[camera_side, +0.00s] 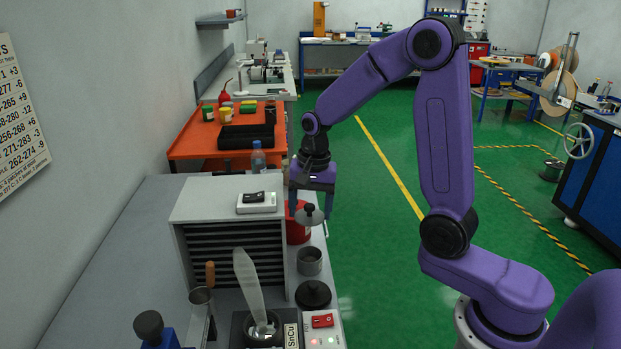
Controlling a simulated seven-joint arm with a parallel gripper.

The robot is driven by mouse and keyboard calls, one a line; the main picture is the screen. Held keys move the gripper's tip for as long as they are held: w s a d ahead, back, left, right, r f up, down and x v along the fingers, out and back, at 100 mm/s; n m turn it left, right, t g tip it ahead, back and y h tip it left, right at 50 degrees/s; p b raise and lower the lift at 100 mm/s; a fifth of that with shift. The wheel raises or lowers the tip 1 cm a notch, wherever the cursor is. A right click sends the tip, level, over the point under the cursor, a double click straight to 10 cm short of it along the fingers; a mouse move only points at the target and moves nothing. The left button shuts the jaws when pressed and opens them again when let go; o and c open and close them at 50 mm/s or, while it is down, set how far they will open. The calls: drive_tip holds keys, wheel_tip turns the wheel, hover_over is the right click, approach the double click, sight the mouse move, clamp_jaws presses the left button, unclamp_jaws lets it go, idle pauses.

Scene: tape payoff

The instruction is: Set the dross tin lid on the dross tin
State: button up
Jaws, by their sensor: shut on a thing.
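My gripper (310,207) is shut on the dross tin lid (309,218), a grey disc with a dark round knob on top. The lid hangs roughly level between the fingers; exactly where they touch it is too small to tell. The dross tin (310,262) appears to be the small grey open-topped can standing on the bench below the lid, beside the slatted cabinet. The lid is apart from the can, with a clear gap in the picture. How well the two line up in depth cannot be told from this one view.
The slatted grey cabinet (235,245) carries a white device (257,203) on top, left of my gripper. A red container (297,225) stands behind the lid. A black knobbed round piece (313,294) sits in front of the can. The bench's right edge is close by.

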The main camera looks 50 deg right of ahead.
sight(309, 211)
drive_tip(key=shift+f, duration=5.2)
drive_tip(key=shift+f, duration=0.35)
drive_tip(key=o, duration=1.1)
drive_tip(key=shift+w+a, duration=0.1)
drive_tip(key=shift+w, duration=0.05)
drive_tip(key=shift+w+r, duration=0.1)
drive_tip(key=shift+r, duration=3.5)
